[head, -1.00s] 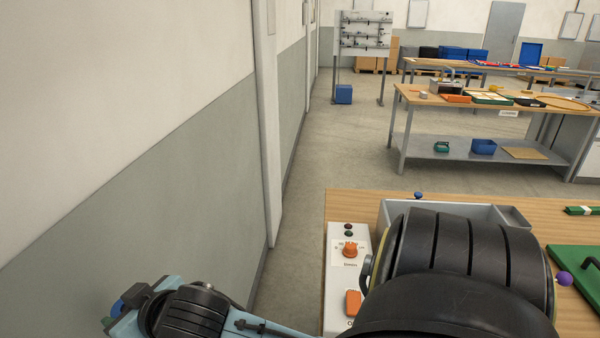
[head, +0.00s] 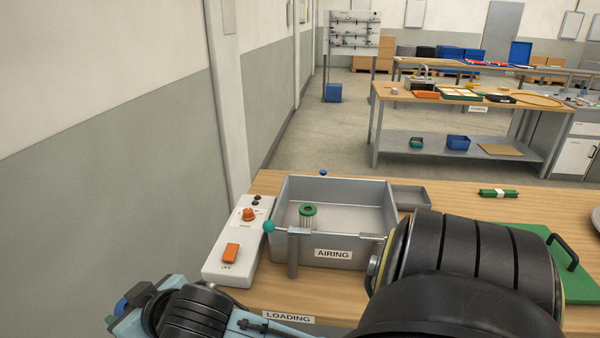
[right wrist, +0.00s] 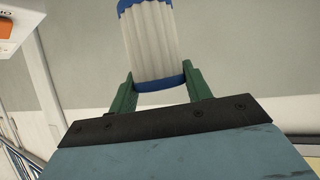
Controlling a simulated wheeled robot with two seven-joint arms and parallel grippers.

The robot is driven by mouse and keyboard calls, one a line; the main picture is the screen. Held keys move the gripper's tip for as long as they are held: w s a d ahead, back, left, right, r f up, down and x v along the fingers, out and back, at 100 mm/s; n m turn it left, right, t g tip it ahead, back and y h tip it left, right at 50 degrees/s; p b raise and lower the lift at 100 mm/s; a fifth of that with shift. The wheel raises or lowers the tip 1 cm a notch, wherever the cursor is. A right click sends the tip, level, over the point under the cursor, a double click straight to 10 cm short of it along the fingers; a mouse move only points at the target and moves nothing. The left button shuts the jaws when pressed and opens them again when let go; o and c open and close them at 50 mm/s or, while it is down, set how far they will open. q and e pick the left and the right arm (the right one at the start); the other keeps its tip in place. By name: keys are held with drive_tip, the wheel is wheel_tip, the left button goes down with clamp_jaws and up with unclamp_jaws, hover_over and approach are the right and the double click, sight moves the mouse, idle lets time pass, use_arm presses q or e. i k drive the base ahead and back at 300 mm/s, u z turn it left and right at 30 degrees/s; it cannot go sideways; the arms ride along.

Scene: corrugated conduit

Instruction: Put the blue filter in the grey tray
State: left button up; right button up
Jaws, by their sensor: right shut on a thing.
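The grey tray (head: 375,200), a deep box above a front label reading AIRING, stands on the wooden bench in the head view. A green-ended filter (head: 308,212) stands upright inside it, toward the left. The blue filter (right wrist: 153,42), white and pleated with blue ends, is held between the green fingers of my right gripper (right wrist: 160,92), shut on its near end; its far end is cut off by the frame. In the head view my right gripper (head: 128,308) is at lower left, left of the tray, with a bit of blue showing. My left gripper is out of view.
A white control box (head: 232,240) with orange controls stands left of the tray. A wall is at left.

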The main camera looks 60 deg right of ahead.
sight(415, 201)
drive_tip(key=k, duration=1.65)
drive_tip(key=z, duration=1.45)
drive_tip(key=i, duration=0.65)
drive_tip(key=z, duration=0.05)
